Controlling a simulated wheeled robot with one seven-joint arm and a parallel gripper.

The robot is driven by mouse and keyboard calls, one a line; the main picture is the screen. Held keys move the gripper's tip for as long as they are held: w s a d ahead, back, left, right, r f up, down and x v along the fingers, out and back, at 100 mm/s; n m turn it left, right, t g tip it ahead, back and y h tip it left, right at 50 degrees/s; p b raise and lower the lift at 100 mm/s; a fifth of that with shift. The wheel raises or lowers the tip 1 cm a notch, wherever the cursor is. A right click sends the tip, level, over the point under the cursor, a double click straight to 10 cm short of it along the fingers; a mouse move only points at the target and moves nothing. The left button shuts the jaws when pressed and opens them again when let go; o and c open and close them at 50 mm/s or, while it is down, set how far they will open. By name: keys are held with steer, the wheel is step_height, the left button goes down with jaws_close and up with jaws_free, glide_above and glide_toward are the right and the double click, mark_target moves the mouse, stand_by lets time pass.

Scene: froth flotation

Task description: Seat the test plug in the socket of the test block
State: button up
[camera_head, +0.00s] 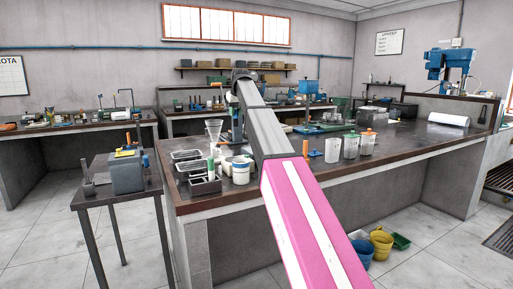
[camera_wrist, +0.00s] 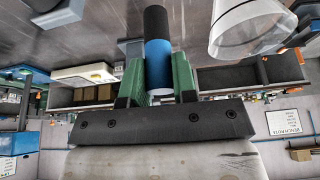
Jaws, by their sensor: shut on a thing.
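My gripper (camera_wrist: 158,72) shows in the wrist view with its two green fingers shut on a cylinder with a blue body and a black end, which I take for the test plug (camera_wrist: 157,48). The black end sticks out past the fingertips, and nothing visibly touches it. In the head view my arm hides most of the gripper, which is over the main bench near the clear funnel (camera_head: 214,129). A grey box-shaped block (camera_head: 127,175) with a yellow top piece stands on the small table at left and may be the test block. I cannot make out its socket.
The small dark table (camera_head: 92,200) stands left of the main bench (camera_head: 330,178). The funnel (camera_wrist: 245,25) is close right of the plug in the wrist view.

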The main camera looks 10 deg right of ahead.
steer(key=shift+w+d+f, duration=0.1)
steer(key=shift+w+d, duration=0.05)
steer(key=shift+w, duration=0.05)
steer(key=shift+s+d+f, duration=0.7)
steer(key=shift+d+f, duration=1.05)
steer(key=shift+f, duration=0.05)
steer(key=shift+s+d+f, duration=0.75)
steer(key=shift+d+f, duration=0.95)
steer(key=shift+f, duration=0.1)
steer(key=shift+s+d+f, duration=0.7)
steer(key=shift+d+f, duration=1.05)
steer(key=shift+f, duration=0.05)
steer(key=shift+f, duration=0.1)
steer(key=o, duration=0.9)
steer(key=v, duration=1.2)
